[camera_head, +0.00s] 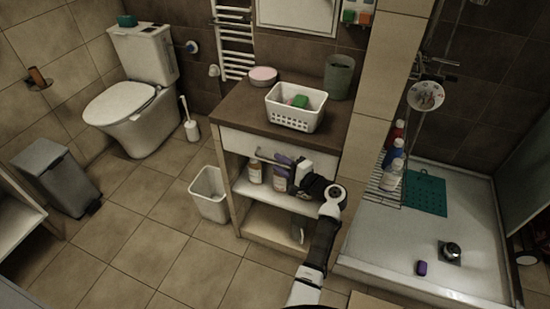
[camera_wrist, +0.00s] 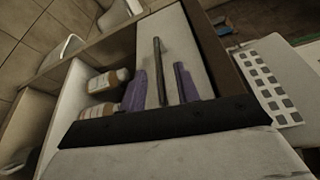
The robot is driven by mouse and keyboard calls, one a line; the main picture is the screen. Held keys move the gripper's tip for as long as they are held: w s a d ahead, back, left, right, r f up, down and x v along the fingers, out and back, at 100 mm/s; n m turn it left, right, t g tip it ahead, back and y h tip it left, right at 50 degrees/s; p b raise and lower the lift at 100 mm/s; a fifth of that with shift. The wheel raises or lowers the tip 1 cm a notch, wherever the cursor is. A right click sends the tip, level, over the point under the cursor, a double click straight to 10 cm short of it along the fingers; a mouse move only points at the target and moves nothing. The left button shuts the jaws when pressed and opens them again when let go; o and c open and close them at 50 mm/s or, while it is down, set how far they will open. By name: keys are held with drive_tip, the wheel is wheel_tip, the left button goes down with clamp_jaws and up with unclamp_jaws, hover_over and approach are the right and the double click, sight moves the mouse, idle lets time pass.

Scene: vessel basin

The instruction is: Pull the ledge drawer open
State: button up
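The ledge drawer (camera_head: 239,142) has a white front just under the brown countertop and looks closed. Its front also shows in the wrist view (camera_wrist: 181,40). A dark bar handle (camera_wrist: 157,62) runs along that front. My gripper (camera_head: 290,171) is at the right part of the drawer front in the head view. In the wrist view my gripper (camera_wrist: 160,80) has its two purple fingers apart, with the handle bar between them. I cannot tell whether either finger touches the bar. The arm hides part of the front in the head view.
A white basket (camera_head: 294,119) holding a green item, a pink round box (camera_head: 263,76) and a grey cup (camera_head: 339,74) stand on the countertop. Bottles (camera_head: 255,171) stand on the shelf below. A white bin (camera_head: 209,196) is beside the cabinet. Floor before it is clear.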

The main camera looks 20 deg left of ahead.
drive_tip(key=shift+x, duration=1.35)
drive_tip(key=shift+c, duration=0.4)
clamp_jaws()
